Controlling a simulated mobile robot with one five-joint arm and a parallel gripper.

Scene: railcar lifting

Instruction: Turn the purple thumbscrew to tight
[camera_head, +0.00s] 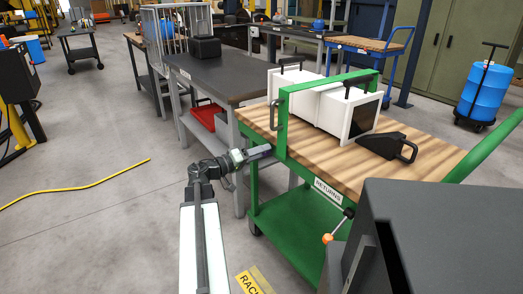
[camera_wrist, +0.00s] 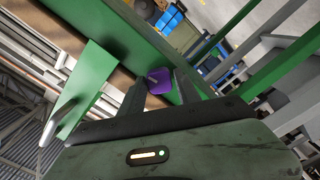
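The purple thumbscrew (camera_wrist: 160,81) shows in the wrist view against the green frame of the cart, with a small light-coloured bar or mark on its face. My gripper (camera_wrist: 158,84) points at it, with one finger on each side. The fingers are apart, and I see no clear contact with the thumbscrew. Part of the thumbscrew's lower edge is close to or behind the fingers. In the head view my gripper (camera_head: 264,151) is at the left upright of the green cart (camera_head: 283,125). The thumbscrew cannot be made out there.
The cart's wooden top (camera_head: 435,160) carries white boxes (camera_head: 322,105) and a black wedge-shaped object (camera_head: 388,145). A dark workbench (camera_head: 225,75) with a red tray (camera_head: 208,116) stands behind. A yellow cable (camera_head: 80,188) lies on the otherwise open floor at left.

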